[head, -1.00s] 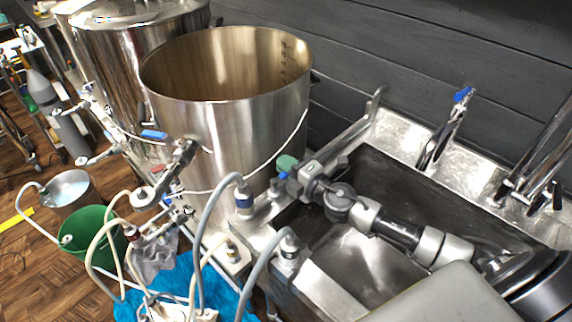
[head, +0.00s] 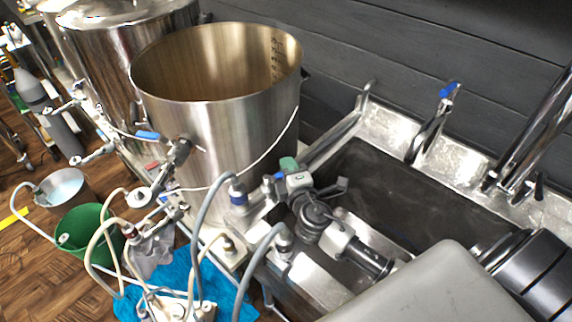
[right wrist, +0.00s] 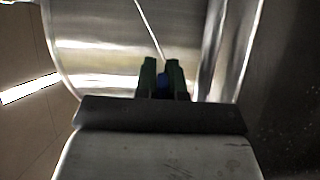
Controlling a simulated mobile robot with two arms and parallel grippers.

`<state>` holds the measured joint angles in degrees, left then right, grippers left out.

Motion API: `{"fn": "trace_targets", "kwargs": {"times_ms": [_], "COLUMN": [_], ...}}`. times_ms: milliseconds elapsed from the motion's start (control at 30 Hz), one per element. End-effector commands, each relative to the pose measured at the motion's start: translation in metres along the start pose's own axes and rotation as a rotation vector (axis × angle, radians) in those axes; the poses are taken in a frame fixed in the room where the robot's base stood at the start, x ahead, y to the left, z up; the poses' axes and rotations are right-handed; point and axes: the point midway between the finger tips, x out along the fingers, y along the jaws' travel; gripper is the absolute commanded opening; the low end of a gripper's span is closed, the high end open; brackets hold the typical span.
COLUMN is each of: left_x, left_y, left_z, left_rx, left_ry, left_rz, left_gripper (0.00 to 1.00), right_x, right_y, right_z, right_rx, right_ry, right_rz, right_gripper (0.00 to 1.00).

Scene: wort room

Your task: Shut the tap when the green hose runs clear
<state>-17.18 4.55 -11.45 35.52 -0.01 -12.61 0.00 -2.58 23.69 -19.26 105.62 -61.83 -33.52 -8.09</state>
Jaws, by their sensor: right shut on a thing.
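My right gripper (head: 283,171) is at the sink's left end, beside the big open steel pot. In the right wrist view its two dark green fingers (right wrist: 161,73) are shut on a small blue handle (right wrist: 163,84). The handle is mostly hidden between them, and I cannot see which way it is turned. A green bucket (head: 77,238) stands on the floor at the left with a pale hose (head: 101,243) near it. I cannot make out a green-coloured hose or any flow. My left gripper is not in view.
The open steel pot (head: 215,125) stands close behind the gripper. The sink (head: 420,205) lies to the right, with a blue-handled faucet (head: 432,125). Grey hoses (head: 207,222) and a blue cloth (head: 182,272) are in front. A steel bucket (head: 64,187) stands farther left.

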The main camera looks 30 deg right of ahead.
Motion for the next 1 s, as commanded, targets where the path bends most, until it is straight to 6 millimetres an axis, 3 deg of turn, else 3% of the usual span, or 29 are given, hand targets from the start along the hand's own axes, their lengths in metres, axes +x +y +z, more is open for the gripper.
{"fn": "trace_targets", "kwargs": {"times_ms": [500,533,700,1000], "left_x": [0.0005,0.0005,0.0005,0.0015], "left_y": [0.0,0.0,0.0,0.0], "left_z": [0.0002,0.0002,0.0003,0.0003], "left_rx": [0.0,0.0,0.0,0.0], "left_ry": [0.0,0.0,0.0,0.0], "left_rz": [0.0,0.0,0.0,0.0], "left_gripper": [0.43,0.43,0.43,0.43], "right_x": [-0.002,-0.002,-0.0018,-0.0051], "right_y": [-0.0015,-0.0015,-0.001,-0.0014], "right_z": [0.0002,0.0002,0.0002,0.0002], "right_rx": [0.0,0.0,0.0,0.0], "right_ry": [-0.025,-0.025,-0.024,-0.024], "right_rz": [-0.003,-0.003,-0.002,-0.001], "right_gripper": [0.0,0.12,0.35,0.35]}}
